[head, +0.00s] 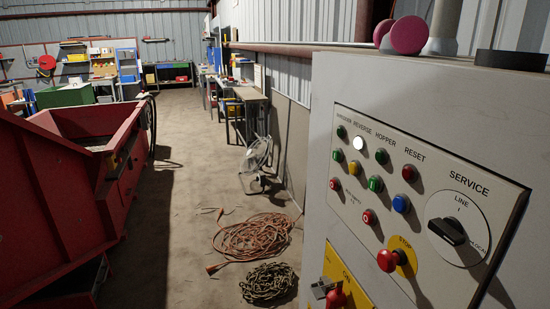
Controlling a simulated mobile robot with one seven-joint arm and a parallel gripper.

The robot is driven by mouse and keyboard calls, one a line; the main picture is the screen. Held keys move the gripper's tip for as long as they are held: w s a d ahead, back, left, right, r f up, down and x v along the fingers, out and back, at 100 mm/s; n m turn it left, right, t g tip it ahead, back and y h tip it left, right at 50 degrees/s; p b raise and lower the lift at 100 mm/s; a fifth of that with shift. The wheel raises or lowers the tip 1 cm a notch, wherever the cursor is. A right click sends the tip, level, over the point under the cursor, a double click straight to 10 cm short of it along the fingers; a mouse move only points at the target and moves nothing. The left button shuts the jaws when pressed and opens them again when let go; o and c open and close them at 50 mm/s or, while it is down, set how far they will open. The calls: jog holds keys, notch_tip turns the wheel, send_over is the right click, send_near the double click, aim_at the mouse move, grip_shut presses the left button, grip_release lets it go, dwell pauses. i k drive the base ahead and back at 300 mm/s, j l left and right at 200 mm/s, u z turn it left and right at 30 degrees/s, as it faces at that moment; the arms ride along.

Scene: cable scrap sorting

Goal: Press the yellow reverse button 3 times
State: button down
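The control panel (440,185) is on the face of a grey cabinet at the right of the head view. Its yellow button (355,168) is in the second row of the REVERSE column. Above it a round lamp (358,143) shows bright white. A green button (337,155) is to its left and another green button (375,184) to its right. A red button (335,184) is below and to the left. Nothing covers the yellow button. My gripper is not in view.
A red mushroom stop button (391,259), blue button (401,203) and black LINE switch (447,231) share the panel. An orange cable (252,236) and chain (267,282) lie on the floor. A red bin (95,145) stands left; floor between is mostly clear.

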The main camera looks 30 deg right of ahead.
aim_at(353, 170)
jog(key=z, duration=1.6)
